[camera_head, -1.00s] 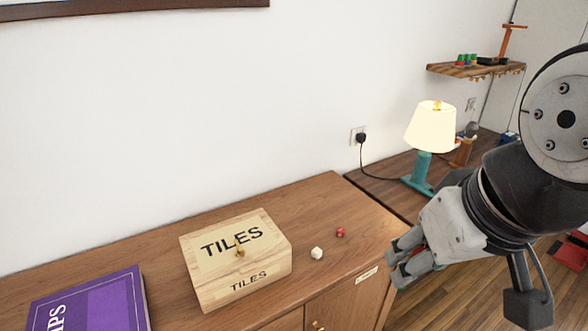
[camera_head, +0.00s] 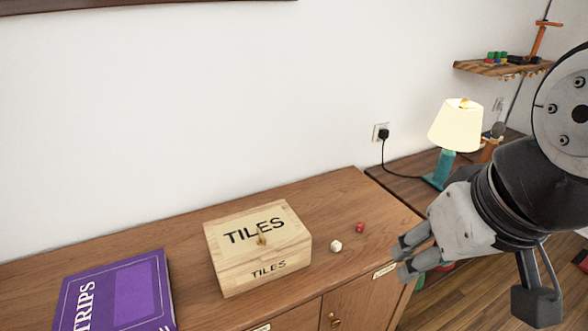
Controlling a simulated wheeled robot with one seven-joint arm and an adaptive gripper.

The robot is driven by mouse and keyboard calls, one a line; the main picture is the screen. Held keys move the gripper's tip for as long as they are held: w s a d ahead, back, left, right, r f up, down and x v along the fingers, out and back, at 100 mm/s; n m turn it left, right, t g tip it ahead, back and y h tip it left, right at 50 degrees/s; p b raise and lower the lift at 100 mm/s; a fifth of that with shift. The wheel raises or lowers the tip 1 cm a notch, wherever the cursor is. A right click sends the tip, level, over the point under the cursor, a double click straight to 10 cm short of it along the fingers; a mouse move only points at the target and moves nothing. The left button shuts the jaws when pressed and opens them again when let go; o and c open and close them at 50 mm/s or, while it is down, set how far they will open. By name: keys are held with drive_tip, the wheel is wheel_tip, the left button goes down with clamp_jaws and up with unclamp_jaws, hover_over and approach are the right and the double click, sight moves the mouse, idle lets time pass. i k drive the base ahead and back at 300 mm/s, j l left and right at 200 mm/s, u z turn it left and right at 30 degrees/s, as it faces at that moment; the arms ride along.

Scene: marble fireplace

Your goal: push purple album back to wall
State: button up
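The purple album (camera_head: 122,292) lies flat on the wooden cabinet top at the lower left, with "TRIPS" lettered along its left side. Its near end is cut off by the picture's bottom edge. A strip of bare wood lies between its far edge and the white wall (camera_head: 180,110). My gripper (camera_head: 412,257) is at the right, near the cabinet's right front edge, far from the album. Its fingers look apart with nothing between them.
A wooden TILES box (camera_head: 258,247) stands on the cabinet top (camera_head: 335,205) between album and gripper. A white die (camera_head: 335,246) and a red die (camera_head: 360,227) lie right of it. A lit lamp (camera_head: 455,126) stands on a lower desk at right.

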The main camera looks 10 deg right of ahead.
sight(134, 293)
drive_tip(key=l+u, duration=0.3)
drive_tip(key=u, duration=1.15)
